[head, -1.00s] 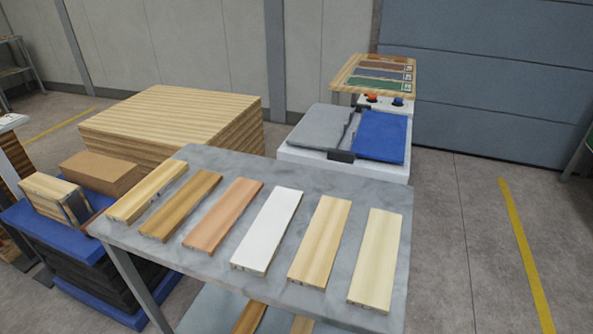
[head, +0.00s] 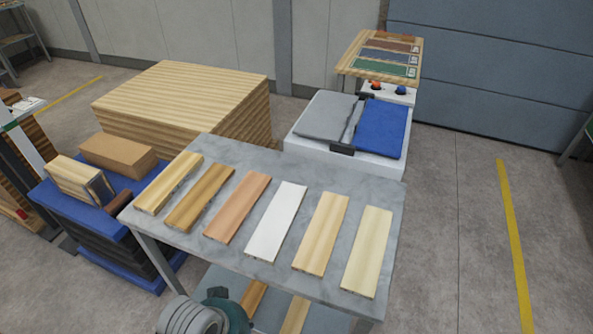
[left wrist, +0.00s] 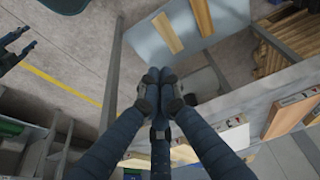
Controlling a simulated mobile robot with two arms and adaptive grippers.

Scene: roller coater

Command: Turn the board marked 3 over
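Several boards lie flat and apart in a row on a grey marbled table (head: 225,247) in the head view: pale yellow (head: 170,181), brown (head: 200,195), reddish (head: 238,206), white (head: 277,220), light tan (head: 321,233) and cream (head: 367,251). Small marks on their near ends are too small to read, so I cannot tell which is marked 3. My left gripper (left wrist: 158,76) shows in the left wrist view with fingertips together and nothing visible between them. What looks like my right gripper (left wrist: 24,42) is at that view's left edge, its two prongs apart. Neither gripper shows in the head view.
A white machine (head: 340,161) with grey and blue covers stands behind the table. A stack of wood panels (head: 185,95) is behind left, and a blue platform (head: 100,196) with blocks at left. Two boards lie on the lower shelf. The floor at right is clear.

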